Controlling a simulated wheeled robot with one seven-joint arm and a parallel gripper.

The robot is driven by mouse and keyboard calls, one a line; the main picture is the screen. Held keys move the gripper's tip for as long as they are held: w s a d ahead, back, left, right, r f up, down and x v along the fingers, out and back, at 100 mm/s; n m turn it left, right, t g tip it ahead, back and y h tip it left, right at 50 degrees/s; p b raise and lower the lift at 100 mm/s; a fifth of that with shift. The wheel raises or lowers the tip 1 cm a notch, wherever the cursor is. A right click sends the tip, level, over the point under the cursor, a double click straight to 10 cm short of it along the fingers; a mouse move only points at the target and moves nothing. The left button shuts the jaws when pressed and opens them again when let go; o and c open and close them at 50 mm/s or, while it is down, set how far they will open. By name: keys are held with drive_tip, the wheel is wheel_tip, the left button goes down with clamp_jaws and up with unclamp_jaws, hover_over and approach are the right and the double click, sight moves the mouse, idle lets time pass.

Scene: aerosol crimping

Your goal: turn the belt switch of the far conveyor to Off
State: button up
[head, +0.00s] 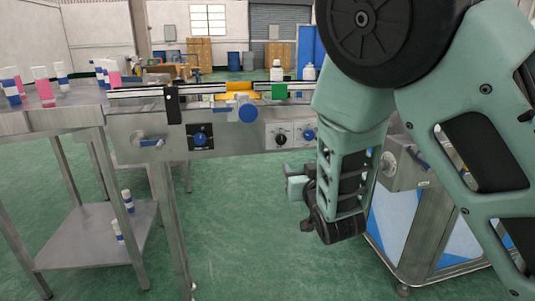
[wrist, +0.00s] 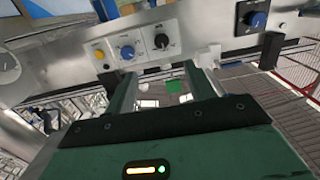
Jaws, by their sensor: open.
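A grey conveyor front panel (head: 235,138) carries several knobs. A blue knob on a black plate (head: 200,138) is at its left; it also shows at the upper right of the wrist view (wrist: 258,19). A black knob (head: 281,137) and a blue knob (head: 309,134) sit further right; the wrist view shows this black knob (wrist: 161,40) and blue knob (wrist: 127,52) too. Their labels are too small to read, so I cannot tell which is the belt switch. My gripper (wrist: 163,88) is open and empty, apart from the panel. In the head view it hangs below the panel.
A steel table (head: 40,122) with white, blue and pink cans stands at left, with more cans on its lower shelf (head: 100,228). A steel machine cabinet (head: 425,215) stands right, behind my arm. A yellow button (wrist: 99,54) is beside the knobs. The green floor between is clear.

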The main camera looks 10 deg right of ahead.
sight(281, 140)
drive_tip(key=shift+t, duration=0.3)
drive_tip(key=w, duration=1.8)
drive_tip(key=shift+a+r+b, duration=0.1)
drive_tip(key=shift+r+b, duration=0.1)
drive_tip(key=shift+b, duration=0.15)
drive_tip(key=shift+s, duration=0.1)
drive_tip(key=c, duration=1)
